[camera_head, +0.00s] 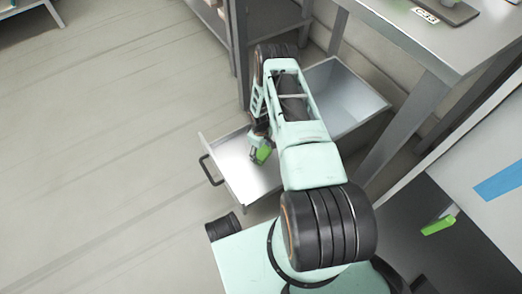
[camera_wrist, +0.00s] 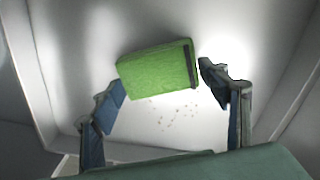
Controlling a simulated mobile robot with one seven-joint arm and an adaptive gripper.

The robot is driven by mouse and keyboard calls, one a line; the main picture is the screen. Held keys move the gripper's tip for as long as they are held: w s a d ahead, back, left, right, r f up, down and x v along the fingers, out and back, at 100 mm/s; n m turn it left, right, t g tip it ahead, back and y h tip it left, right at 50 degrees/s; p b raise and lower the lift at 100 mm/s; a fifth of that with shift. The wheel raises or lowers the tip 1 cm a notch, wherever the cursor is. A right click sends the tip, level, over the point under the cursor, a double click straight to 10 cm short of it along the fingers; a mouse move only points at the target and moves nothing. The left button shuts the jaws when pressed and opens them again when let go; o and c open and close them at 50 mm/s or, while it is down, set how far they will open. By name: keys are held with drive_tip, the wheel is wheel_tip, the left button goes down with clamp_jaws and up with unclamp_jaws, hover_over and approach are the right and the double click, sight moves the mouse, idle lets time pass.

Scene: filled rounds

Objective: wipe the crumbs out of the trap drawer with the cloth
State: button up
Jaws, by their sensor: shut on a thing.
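The trap drawer (camera_head: 232,162) is open, a shallow pale metal drawer with a dark handle on its outer end. My gripper (camera_wrist: 162,90) is over the drawer and shut on the bright green cloth (camera_wrist: 155,72), which has a dark strip at one end and sits tilted between the blue finger pads. The cloth (camera_head: 262,154) also shows in the head view, low over the drawer. Several small brown crumbs (camera_wrist: 176,112) lie on the drawer floor beside the cloth. I cannot tell whether the cloth touches the floor. My arm hides part of the drawer.
A grey open-topped box (camera_head: 350,92) stands behind my arm, next to a metal table (camera_head: 430,50) on legs. A small green thing (camera_head: 438,225) lies at the right. The floor (camera_head: 90,150) to the left is clear.

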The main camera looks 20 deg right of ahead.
drive_tip(key=shift+f, duration=0.35)
drive_tip(key=shift+w+a, duration=0.4)
drive_tip(key=shift+w, duration=1.55)
drive_tip(key=shift+w+a, duration=0.35)
drive_tip(key=shift+w, duration=1.6)
drive_tip(key=shift+w+a, duration=0.4)
drive_tip(key=shift+w, duration=1.55)
drive_tip(key=shift+r, duration=0.1)
drive_tip(key=shift+a, duration=0.15)
